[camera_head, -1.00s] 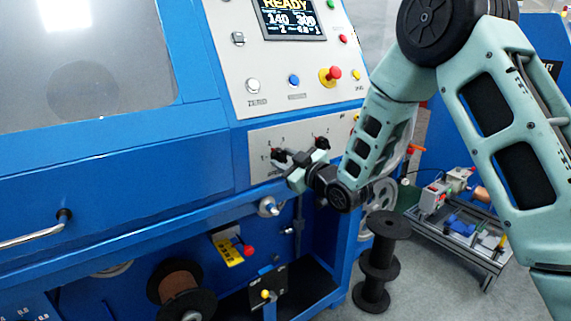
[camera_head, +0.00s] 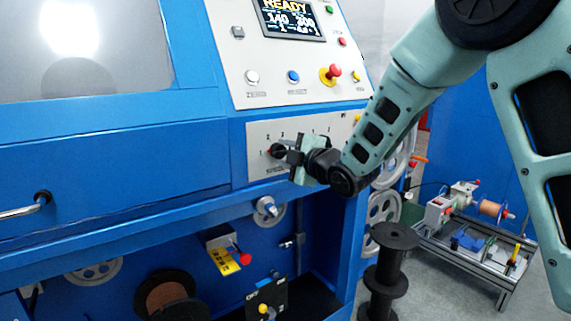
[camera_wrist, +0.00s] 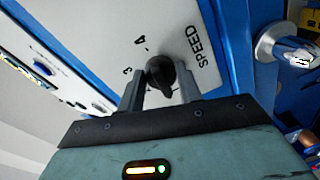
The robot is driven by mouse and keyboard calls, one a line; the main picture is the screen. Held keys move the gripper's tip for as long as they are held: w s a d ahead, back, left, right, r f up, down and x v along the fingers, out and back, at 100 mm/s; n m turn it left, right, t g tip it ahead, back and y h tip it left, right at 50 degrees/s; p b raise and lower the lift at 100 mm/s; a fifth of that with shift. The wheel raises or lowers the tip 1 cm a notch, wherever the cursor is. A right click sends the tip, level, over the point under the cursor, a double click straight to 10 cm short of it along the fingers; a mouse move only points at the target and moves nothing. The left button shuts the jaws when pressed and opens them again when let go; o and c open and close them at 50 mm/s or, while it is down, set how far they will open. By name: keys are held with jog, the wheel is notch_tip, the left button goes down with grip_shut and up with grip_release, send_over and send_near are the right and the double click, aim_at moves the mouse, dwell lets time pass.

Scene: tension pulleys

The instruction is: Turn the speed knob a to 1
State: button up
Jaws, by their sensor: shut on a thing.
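The black speed knob (camera_head: 278,150) is on the white dial plate on the front of the blue machine. In the wrist view the knob (camera_wrist: 160,72) sits between my two fingers, with the printed numbers 3 and 4 and the word SPEED beside it. My gripper (camera_head: 287,152) reaches in from the right and is shut on the knob; it also shows in the wrist view (camera_wrist: 160,88). In the head view a 1 is printed left of the knob and a 2 above it. I cannot tell which number the knob points at.
Above the plate is a panel with a READY display (camera_head: 290,18), a red emergency button (camera_head: 332,72) and several small buttons. A handwheel shaft (camera_head: 267,208) sticks out below the plate. Black spools (camera_head: 392,265) stand at the lower right.

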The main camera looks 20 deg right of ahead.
jog(key=shift+n+b, duration=0.4)
jog(key=shift+n, duration=0.1)
jog(key=o, duration=1)
jog(key=b+v, duration=0.5)
jog(key=v, duration=1.2)
jog(key=shift+s+r, duration=0.15)
jog(key=shift+s, duration=0.05)
jog(key=shift+d, duration=0.1)
